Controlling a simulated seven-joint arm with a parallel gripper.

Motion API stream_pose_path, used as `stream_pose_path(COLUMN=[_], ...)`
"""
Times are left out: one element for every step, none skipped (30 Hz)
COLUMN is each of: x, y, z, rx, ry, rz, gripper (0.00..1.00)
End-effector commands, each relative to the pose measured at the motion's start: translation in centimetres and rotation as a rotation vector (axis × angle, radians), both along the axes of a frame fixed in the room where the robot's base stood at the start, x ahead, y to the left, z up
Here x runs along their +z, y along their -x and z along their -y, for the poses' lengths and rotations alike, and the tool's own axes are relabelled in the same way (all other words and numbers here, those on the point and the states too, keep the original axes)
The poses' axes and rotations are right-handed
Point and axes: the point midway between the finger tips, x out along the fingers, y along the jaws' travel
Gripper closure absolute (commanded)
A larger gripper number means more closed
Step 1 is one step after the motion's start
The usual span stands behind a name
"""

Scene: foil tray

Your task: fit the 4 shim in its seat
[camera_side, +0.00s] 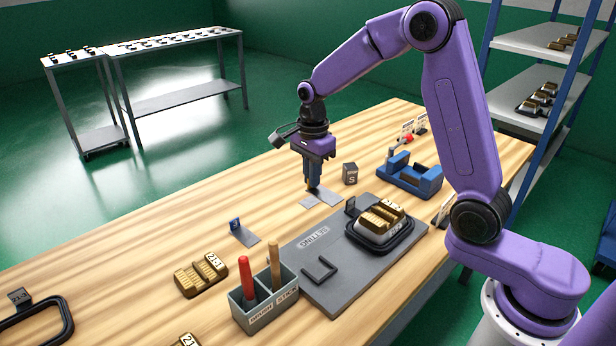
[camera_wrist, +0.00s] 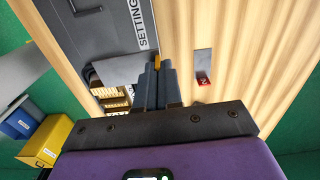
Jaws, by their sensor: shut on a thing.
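My gripper (camera_side: 313,188) is shut on a shim at its yellow tab (camera_wrist: 157,62), which shows between the fingertips in the wrist view. Thin grey metal (camera_side: 330,197) shows under the fingertips, low over or on the wood; I cannot tell which. A grey plate (camera_wrist: 118,70) beside the fingers in the wrist view looks like the held shim's. I cannot read its number. The grey setting plate (camera_side: 345,285) lies nearer the side camera, with a dark U-shaped outline (camera_side: 318,268) that may be the seat. Its SETTING label also shows in the wrist view (camera_wrist: 141,24).
Another tagged shim (camera_side: 246,236) lies left of the setting plate. A black tray (camera_side: 384,245) with gold blocks stands on the plate. A block marked S (camera_side: 350,174), a blue fixture (camera_side: 412,178) and a tool holder (camera_side: 263,309) are nearby. The table's left side has free room.

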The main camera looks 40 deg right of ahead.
Motion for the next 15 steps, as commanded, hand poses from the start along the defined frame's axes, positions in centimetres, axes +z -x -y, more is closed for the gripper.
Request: stream_pose_path(x=[0.3, 0.5, 0.7, 0.8, 1.0, 1.2, 1.3, 1.5, 1.7, 1.9, 2.0, 2.2, 2.4, 2.5, 2.7], y=[0.0, 0.0, 0.0, -0.1, -0.1, -0.1, -0.1, -0.1, -0.1, -0.1, -0.1, -0.1, -0.1, -0.1, -0.1], z=[0.0, 0.0, 0.0, 0.0, 0.0, 0.0, 0.0, 0.0, 0.0, 0.0, 0.0, 0.0, 0.0, 0.0, 0.0], rx=[0.0, 0.0, 0.0, 0.0, 0.0, 0.0, 0.0, 0.0, 0.0, 0.0, 0.0, 0.0, 0.0, 0.0, 0.0], ry=[0.0, 0.0, 0.0, 0.0, 0.0, 0.0, 0.0, 0.0, 0.0, 0.0, 0.0, 0.0, 0.0, 0.0, 0.0], rz=[0.003, 0.002, 0.002, 0.002, 0.002, 0.003, 0.002, 0.002, 0.002, 0.002, 0.003, 0.002, 0.002, 0.002, 0.002], gripper=[1.0, 1.0, 1.0, 1.0, 1.0, 1.0, 1.0, 1.0, 1.0, 1.0, 1.0, 1.0, 1.0, 1.0, 1.0])
